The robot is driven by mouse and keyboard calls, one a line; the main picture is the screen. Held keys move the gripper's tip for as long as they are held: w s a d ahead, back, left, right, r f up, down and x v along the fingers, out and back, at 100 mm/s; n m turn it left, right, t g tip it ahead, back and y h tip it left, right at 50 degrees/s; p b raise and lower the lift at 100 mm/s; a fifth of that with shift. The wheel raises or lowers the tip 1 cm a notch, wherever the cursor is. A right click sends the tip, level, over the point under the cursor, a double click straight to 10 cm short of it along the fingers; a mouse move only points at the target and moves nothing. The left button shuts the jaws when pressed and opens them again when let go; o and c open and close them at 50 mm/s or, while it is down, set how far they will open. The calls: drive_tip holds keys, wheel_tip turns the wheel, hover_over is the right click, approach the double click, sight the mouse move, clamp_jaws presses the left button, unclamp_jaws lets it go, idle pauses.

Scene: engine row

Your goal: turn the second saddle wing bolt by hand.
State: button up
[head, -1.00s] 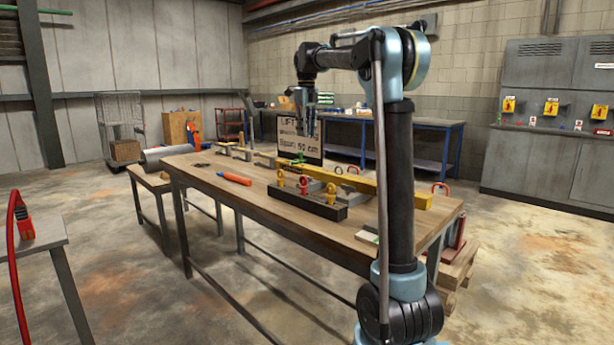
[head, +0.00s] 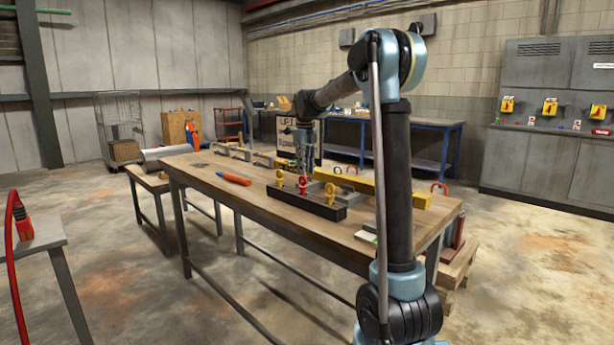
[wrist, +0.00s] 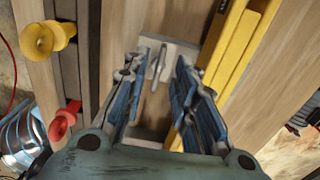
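My gripper (head: 303,172) points down over the middle of the bench, behind the black block. In the wrist view my gripper (wrist: 160,92) is open, its two blue-grey fingers apart. A pale grey metal saddle plate (wrist: 178,48) lies beyond and between the fingertips, with a thin upright grey wing (wrist: 158,64) on it, apparently the wing bolt. No contact between fingers and wing is visible. Which saddle this is cannot be told for sure. In the head view my gripper and the block hide this spot.
A black block (head: 325,212) with yellow and red eye-shaped fittings (head: 303,182) stands in front of my gripper. A long yellow bar (head: 385,192) runs close by on the right. An orange-handled tool (head: 233,179) lies left. A sign (head: 285,132) stands behind.

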drive_tip(key=shift+f, duration=1.25)
drive_tip(key=shift+c, duration=0.2)
clamp_jaws()
drive_tip(key=shift+d, duration=0.2)
drive_tip(key=shift+a, duration=0.1)
